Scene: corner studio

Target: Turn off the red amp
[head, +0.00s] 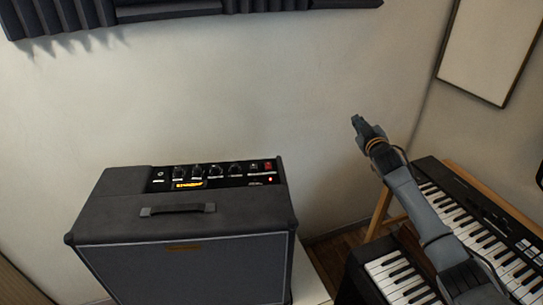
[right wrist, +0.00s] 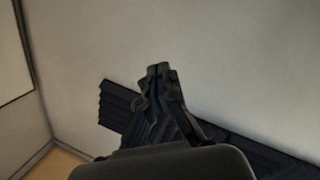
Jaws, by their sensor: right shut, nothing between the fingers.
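A dark grey amp (head: 190,245) stands at the lower left of the head view; its body is not red. Its black control panel (head: 215,177) on top has several knobs, a lit orange display, a red switch (head: 268,165) at the right end and a small glowing red light (head: 270,179). My right gripper (head: 357,122) is shut and empty, raised to the right of the amp and apart from it. In the right wrist view the closed fingers (right wrist: 158,70) point toward the wall. My left gripper is not in view.
Two keyboards (head: 470,215) stand at the right, under my right arm. Dark acoustic foam (head: 180,8) hangs on the wall above; it also shows in the right wrist view (right wrist: 122,108). A pale framed panel (head: 490,50) is at the upper right. The space above the amp is clear.

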